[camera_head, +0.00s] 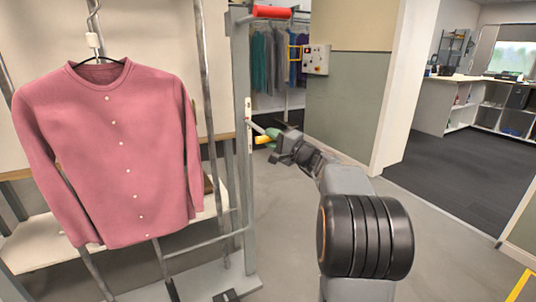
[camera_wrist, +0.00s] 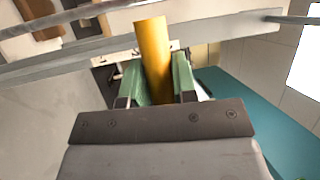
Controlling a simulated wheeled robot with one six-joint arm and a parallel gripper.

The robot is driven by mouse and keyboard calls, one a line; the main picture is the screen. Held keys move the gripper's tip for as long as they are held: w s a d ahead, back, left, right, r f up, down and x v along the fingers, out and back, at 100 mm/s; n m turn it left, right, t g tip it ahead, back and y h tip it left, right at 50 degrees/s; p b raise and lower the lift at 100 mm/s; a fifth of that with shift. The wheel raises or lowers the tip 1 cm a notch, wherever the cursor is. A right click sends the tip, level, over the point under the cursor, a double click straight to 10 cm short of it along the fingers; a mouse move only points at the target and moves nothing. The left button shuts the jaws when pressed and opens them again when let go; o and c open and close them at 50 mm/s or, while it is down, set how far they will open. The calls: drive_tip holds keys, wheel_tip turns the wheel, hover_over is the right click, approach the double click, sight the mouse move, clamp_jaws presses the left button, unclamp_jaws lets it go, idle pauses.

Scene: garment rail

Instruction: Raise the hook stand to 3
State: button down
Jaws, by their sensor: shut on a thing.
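The hook stand's grey upright post (camera_head: 241,70) stands left of my arm in the head view. A narrow pale strip with small marks (camera_head: 248,112) is on the post; its figures are too small to read. A yellow handle (camera_head: 262,140) sticks out beside the post. My gripper (camera_head: 270,135) is shut on this handle. In the wrist view the yellow handle (camera_wrist: 154,55) stands between the green fingers of my gripper (camera_wrist: 158,82), with its lower part hidden by the gripper body.
A pink buttoned shirt (camera_head: 115,155) hangs on a hanger at the left. A red grip (camera_head: 272,12) is at the post's top. A control box (camera_head: 316,59) is on the wall behind. Open grey floor (camera_head: 290,235) lies between the post and my arm.

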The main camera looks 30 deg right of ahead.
wheel_tip(320, 180, up, 6)
drive_tip(key=shift+f+p, duration=0.1)
drive_tip(key=shift+p, duration=0.55)
drive_tip(key=shift+s, duration=0.1)
drive_tip(key=c, duration=1)
unclamp_jaws()
drive_tip(key=shift+o, duration=0.4)
drive_tip(key=shift+f, duration=0.1)
drive_tip(key=shift+s+d+f, duration=0.2)
drive_tip(key=shift+s, duration=0.15)
drive_tip(key=v, duration=1.2)
drive_tip(key=shift+s, duration=0.4)
drive_tip(key=shift+d, duration=0.15)
